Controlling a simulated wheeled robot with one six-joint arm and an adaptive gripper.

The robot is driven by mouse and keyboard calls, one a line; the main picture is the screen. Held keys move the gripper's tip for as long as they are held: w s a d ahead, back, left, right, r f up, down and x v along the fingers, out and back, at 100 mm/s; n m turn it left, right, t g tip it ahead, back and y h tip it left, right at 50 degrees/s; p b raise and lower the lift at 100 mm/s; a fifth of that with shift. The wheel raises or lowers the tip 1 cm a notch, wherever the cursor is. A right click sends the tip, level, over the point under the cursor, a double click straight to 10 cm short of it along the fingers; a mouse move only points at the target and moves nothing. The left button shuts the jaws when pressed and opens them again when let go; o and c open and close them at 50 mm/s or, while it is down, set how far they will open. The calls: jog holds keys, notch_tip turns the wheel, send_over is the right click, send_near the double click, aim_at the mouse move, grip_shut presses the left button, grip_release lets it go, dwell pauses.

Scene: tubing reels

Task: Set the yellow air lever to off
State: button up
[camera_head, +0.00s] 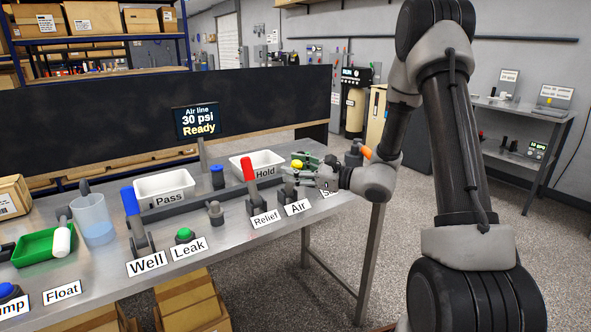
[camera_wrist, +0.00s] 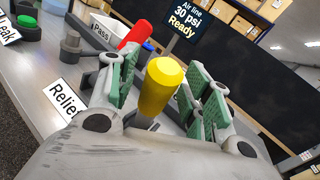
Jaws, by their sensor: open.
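The yellow air lever (camera_head: 297,165) stands at the right part of the bench, behind the "Air" label (camera_head: 297,208). In the wrist view the yellow lever (camera_wrist: 160,82) is between the two green-padded fingers of my gripper (camera_wrist: 158,90). The fingers are open, with a gap visible on the right side; contact on the left cannot be told. In the head view my gripper (camera_head: 312,178) reaches in from the right at the lever and partly hides its lower part. The display (camera_head: 197,121) reads "Air line 30 psi Ready".
The red lever (camera_head: 248,175) labelled Relief stands just left of the air lever. The white Hold bin (camera_head: 257,163) is behind it, and the Pass bin (camera_head: 165,187) further left. The blue Well lever (camera_head: 133,215) and green Leak button (camera_head: 184,235) stand left along the bench.

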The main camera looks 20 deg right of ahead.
grip_shut()
jog(key=shift+w+a+r+m+g+h, duration=0.25)
jog(key=shift+w+g+h, duration=0.1)
jog(key=shift+w, duration=0.15)
jog(key=shift+w+a+r+m+g+h, duration=0.1)
jog(key=shift+w+r+m+g+h, duration=0.2)
jog(key=shift+w, duration=0.2)
jog(key=w+g+h, duration=0.1)
jog(key=w+a+m+g+h, duration=0.1)
jog(key=w, duration=0.1)
jog(key=shift+w, duration=0.1)
jog(key=shift+w+a+f+m+g+h, duration=0.2)
jog(key=shift+w+m+g+h, duration=0.1)
jog(key=shift+w+g, duration=0.35)
jog(key=shift+w+a+f+m+g+h, duration=0.15)
jog(key=shift+w+a+m+g+h, duration=0.15)
jog(key=shift+w+g, duration=0.35)
jog(key=shift+w+a+f+m+g+h, duration=0.1)
jog(key=shift+w+f+m+g+h, duration=0.2)
jog(key=shift+w+g, duration=0.35)
